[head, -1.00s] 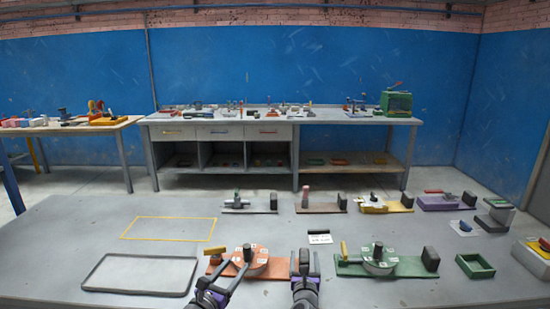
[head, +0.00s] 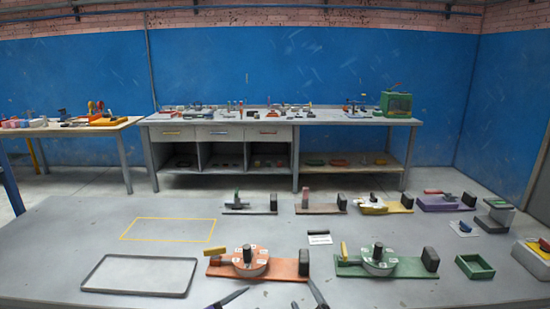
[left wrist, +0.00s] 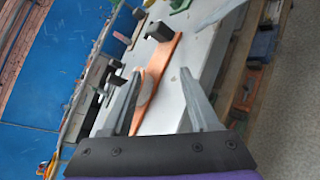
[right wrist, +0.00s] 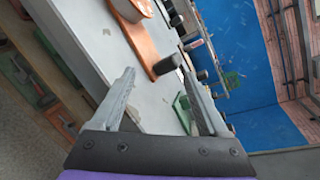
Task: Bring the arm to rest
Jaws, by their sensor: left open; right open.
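My right gripper (head: 307,299) shows only by its fingertips at the bottom edge of the head view, in front of the orange fixture. In the right wrist view (right wrist: 157,76) its jaws are apart with nothing between them. My left gripper (head: 232,298) shows as a dark finger at the bottom edge, left of the right one. In the left wrist view (left wrist: 161,76) its jaws are open; the orange fixture lies beyond them, not held. Both arms are otherwise out of the head view.
On the grey table stand the orange fixture (head: 285,268) with a round dial, a green fixture (head: 408,268), an empty dark-rimmed tray (head: 95,279) and a green box (head: 475,267). A yellow outline (head: 170,229) marks bare table. Several more fixtures line the back.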

